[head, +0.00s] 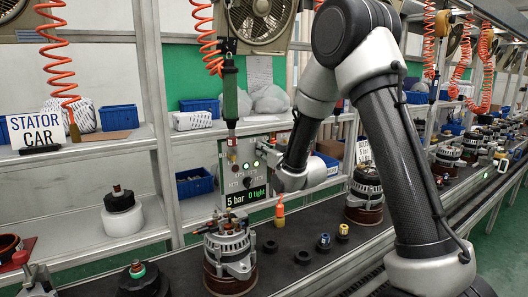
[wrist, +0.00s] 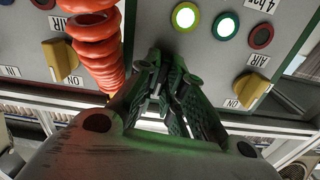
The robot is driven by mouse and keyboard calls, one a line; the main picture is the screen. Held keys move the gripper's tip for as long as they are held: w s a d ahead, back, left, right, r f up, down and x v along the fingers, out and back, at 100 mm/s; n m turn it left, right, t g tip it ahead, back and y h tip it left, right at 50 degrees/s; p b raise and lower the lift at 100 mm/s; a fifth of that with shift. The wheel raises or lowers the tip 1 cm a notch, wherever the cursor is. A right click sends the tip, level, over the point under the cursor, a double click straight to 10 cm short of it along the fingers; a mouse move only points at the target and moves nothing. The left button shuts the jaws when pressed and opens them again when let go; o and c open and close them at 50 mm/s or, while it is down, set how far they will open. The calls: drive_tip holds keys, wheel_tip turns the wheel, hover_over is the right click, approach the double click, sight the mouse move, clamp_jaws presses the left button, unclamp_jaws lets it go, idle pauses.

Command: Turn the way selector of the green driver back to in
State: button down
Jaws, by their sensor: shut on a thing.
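The green driver (head: 229,95) hangs upright on an orange coiled hose in the head view. Behind and below it stands a grey control panel (head: 228,170), which also fills the top of the wrist view (wrist: 150,22).
Yellow air knobs flank my gripper at left (wrist: 60,60) and right (wrist: 252,90). An orange hose (wrist: 98,55) hangs close to the left of my fingers. The display (head: 247,198) reads 5 bar, 0 tight. An alternator (head: 230,250) stands on the conveyor below.

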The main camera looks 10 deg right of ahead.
drive_tip(key=shift+n, duration=3.6)
drive_tip(key=c, duration=1.5)
unclamp_jaws()
drive_tip(key=shift+c, duration=0.2)
drive_tip(key=shift+s, duration=0.1)
drive_tip(key=v, duration=0.7)
drive_tip(key=shift+s, duration=0.15)
